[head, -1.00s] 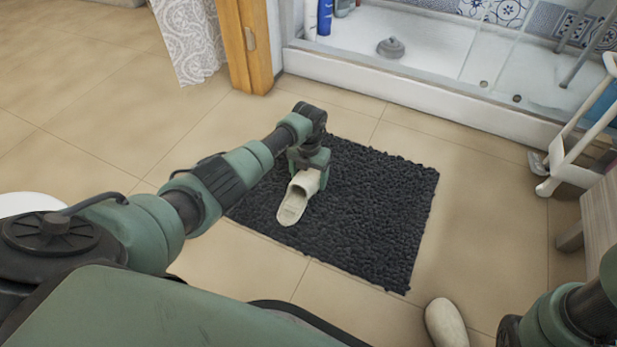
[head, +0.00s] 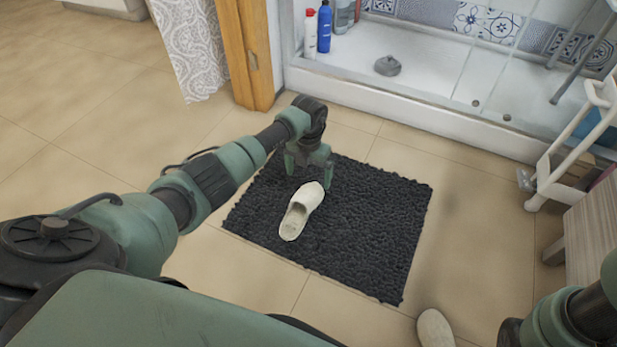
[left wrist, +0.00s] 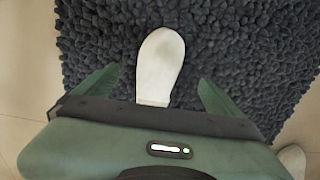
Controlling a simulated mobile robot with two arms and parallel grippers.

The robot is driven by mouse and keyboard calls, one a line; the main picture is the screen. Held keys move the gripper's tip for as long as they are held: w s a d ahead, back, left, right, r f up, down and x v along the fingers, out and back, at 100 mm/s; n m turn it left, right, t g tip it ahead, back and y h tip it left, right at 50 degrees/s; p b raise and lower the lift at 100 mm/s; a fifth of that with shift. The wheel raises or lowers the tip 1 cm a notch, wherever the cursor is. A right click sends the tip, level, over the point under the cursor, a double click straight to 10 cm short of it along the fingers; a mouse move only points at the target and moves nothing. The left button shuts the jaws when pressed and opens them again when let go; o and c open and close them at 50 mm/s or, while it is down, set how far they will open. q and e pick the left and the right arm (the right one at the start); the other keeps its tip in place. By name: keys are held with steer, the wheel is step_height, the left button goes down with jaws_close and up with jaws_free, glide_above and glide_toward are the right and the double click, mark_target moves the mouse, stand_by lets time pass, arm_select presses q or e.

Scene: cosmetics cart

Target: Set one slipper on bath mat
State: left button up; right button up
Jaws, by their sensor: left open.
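A cream slipper (head: 302,210) lies on the dark grey shaggy bath mat (head: 375,235), toward the mat's left part. In the left wrist view the slipper (left wrist: 160,66) lies between the two spread fingers, with dark mat visible on both sides of it. My left gripper (head: 309,172) is open just behind the slipper's toe end, and its fingers are apart from the slipper. A second cream slipper (head: 435,328) is on the tiles near the mat's front right corner, cut by the bottom edge. My right gripper is out of view; only part of that arm shows.
A shower tray (head: 420,100) with bottles (head: 324,28) and a grey drain piece (head: 388,65) is behind the mat. A white rack (head: 570,145) and a wooden cabinet (head: 595,225) stand at the right. Tiles at the left are clear.

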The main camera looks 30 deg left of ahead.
arm_select(q)
steer(key=shift+r+p, duration=0.4)
steer(key=shift+r, duration=0.75)
